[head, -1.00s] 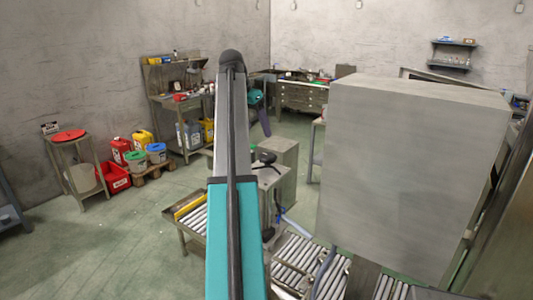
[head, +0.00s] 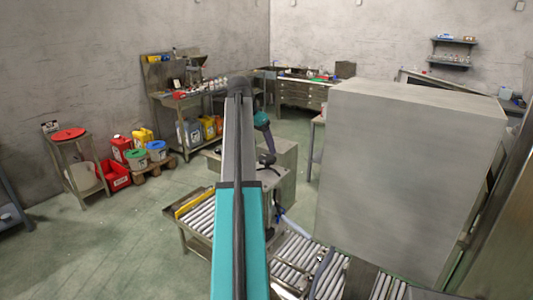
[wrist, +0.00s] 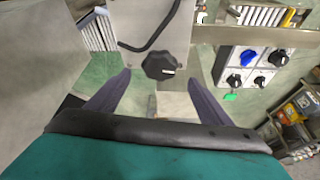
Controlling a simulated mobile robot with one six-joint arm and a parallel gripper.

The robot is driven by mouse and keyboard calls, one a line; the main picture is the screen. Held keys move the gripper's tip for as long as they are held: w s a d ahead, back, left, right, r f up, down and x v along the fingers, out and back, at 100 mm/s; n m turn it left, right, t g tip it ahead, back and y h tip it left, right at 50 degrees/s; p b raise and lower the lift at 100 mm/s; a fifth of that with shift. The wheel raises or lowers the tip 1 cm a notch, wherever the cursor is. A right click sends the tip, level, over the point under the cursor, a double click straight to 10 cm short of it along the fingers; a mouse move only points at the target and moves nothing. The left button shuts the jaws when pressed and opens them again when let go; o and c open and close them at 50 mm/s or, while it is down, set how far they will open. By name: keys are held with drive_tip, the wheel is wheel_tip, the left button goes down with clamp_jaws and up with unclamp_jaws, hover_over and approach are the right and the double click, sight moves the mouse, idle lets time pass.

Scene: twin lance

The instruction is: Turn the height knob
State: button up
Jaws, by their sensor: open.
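A black lobed knob (wrist: 160,66) with a white mark sits on a grey metal plate (wrist: 150,25) in the wrist view. It lies between the two dark fingers of my gripper (wrist: 158,80), apparently beyond their tips, with a gap on both sides. My gripper is open and empty. In the head view my gripper (head: 268,140) is partly hidden by my arm and is just above the black knob (head: 266,160) on the grey machine. No label reading height is legible.
A panel (wrist: 240,66) with a blue knob (wrist: 247,57) and several black knobs is at the right in the wrist view. A black bent handle (wrist: 150,30) is close above the lobed knob. A large grey cabinet (head: 400,180) and roller conveyors (head: 200,213) flank the machine.

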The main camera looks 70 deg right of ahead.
sight(267, 157)
drive_tip(key=shift+p+x, duration=1.1)
drive_tip(key=shift+x, duration=2.05)
drive_tip(key=c, duration=1)
drive_tip(key=shift+d, duration=0.25)
drive_tip(key=shift+c, duration=0.4)
drive_tip(key=shift+a, duration=0.15)
drive_tip(key=shift+n+b, duration=0.3)
drive_tip(key=shift+n, duration=0.1)
